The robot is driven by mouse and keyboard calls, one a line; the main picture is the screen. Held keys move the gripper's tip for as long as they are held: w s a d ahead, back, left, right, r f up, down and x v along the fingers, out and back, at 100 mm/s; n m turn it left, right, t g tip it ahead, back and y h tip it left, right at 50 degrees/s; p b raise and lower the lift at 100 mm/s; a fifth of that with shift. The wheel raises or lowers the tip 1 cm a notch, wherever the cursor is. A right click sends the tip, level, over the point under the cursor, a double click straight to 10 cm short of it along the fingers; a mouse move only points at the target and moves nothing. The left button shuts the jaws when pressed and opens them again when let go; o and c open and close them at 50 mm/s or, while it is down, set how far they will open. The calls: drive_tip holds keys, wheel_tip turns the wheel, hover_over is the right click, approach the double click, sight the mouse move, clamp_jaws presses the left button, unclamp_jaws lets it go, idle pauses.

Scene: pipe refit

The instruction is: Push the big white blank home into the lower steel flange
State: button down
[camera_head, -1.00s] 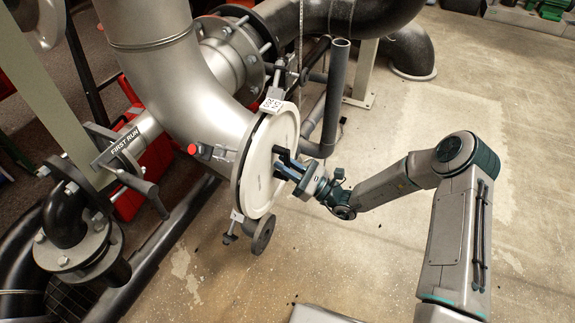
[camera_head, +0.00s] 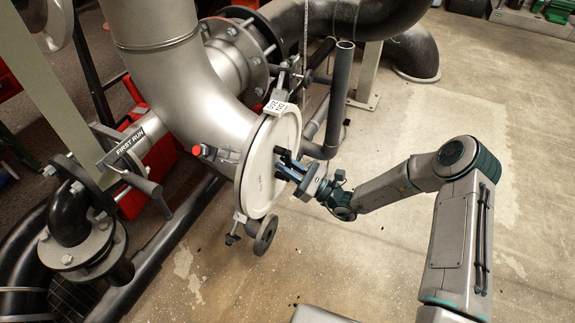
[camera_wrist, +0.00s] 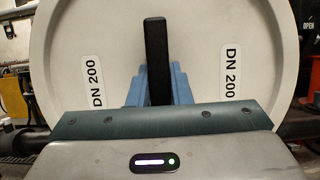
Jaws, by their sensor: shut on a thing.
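The big white blank (camera_head: 262,185) is a round disc standing nearly upright against the open lower end of the large steel elbow. It also fills much of the wrist view (camera_wrist: 205,40), with a "DN 200" label on each side of a black handle (camera_wrist: 155,60). My gripper (camera_head: 287,165) is shut on that handle; its blue fingers flank the handle in the wrist view (camera_wrist: 157,88). The lower steel flange is mostly hidden behind the blank. I cannot tell whether the blank is fully seated.
Clamps surround the rim, one with a red tip (camera_head: 196,150). A dark vertical pipe (camera_head: 338,95) stands close to the right. A "FIRST RUN" lever (camera_head: 130,140) is at left.

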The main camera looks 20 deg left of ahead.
drive_tip(key=shift+r, duration=0.15)
drive_tip(key=c, duration=1.2)
unclamp_jaws()
drive_tip(key=shift+a, duration=0.1)
drive_tip(key=shift+c, duration=0.2)
drive_tip(key=shift+f, duration=0.2)
drive_tip(key=p+v, duration=0.2)
drive_tip(key=v, duration=1.1)
drive_tip(key=shift+d+p, duration=0.4)
drive_tip(key=shift+r, duration=0.1)
